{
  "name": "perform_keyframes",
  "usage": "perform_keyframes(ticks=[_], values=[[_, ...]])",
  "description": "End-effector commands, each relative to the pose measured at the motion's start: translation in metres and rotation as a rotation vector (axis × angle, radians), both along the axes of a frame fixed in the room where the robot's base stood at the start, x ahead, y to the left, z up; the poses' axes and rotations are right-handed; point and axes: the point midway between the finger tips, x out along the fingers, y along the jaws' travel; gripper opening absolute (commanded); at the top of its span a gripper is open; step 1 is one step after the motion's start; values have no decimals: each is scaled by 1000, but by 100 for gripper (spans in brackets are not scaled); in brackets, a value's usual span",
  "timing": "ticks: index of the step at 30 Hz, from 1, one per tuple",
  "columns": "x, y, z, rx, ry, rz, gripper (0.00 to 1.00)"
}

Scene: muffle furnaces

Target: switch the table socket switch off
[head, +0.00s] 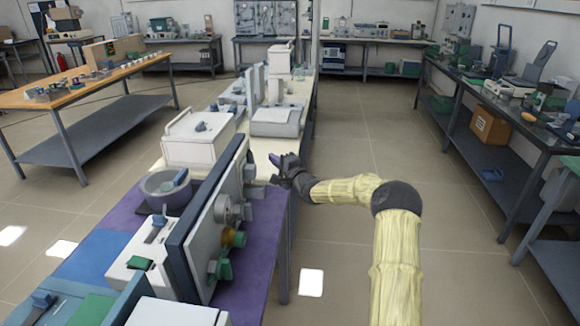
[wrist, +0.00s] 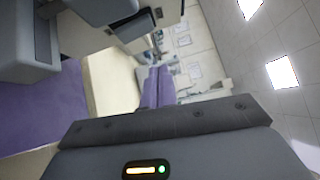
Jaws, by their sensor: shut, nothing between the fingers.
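My gripper (head: 278,162) is at the right edge of the long central table, just beyond the far end of an upright panel (head: 205,225) with several knobs. Its purple fingers (wrist: 157,85) point away from the wrist camera in the wrist view. They are shut together and empty. I cannot make out the table socket switch for certain in either view. In the wrist view, a grey block with a dark part (wrist: 135,25) is close to the fingers at the upper left; I cannot tell whether it is the socket.
A white box (head: 200,138) with a handle and a grey bowl (head: 165,188) stand on the central table (head: 262,275). A side bench (head: 500,110) with equipment runs along the right. The tiled floor (head: 340,270) between them is clear.

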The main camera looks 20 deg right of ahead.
Motion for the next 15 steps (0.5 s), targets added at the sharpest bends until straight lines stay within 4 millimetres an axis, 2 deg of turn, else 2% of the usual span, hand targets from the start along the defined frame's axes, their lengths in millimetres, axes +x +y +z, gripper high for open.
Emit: perform_keyframes(ticks=[15], values=[[-71,-25,7,0,0,2,0]])
